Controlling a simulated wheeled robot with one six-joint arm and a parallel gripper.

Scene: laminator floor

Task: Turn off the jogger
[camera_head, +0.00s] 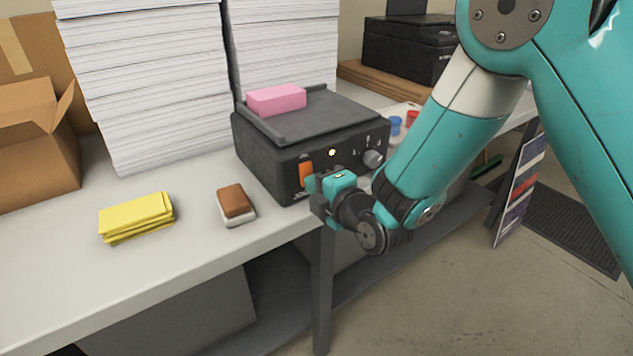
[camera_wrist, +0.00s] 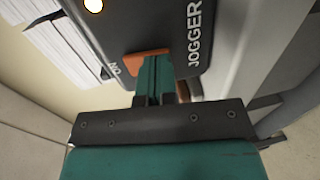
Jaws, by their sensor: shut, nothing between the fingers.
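The jogger (camera_head: 290,158) is a dark box with a tray top, standing at the bench's front edge. Its front has an orange switch (camera_head: 306,173), a glowing lamp (camera_head: 332,152) and a grey knob (camera_head: 372,158). My gripper (camera_head: 317,187) is at the switch's lower right, in front of the panel. In the wrist view the shut fingers (camera_wrist: 154,80) overlap the orange switch (camera_wrist: 146,53), partly hiding it; whether they touch it I cannot tell. The lit lamp (camera_wrist: 93,5) and the JOGGER lettering (camera_wrist: 194,35) also show there.
A pink block (camera_head: 276,99) lies on the jogger's top. Tall paper stacks (camera_head: 150,75) stand behind. A brown and white eraser-like block (camera_head: 235,204) and yellow cloths (camera_head: 137,217) lie to the left on the bench (camera_head: 60,275). A cardboard box (camera_head: 35,150) is far left.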

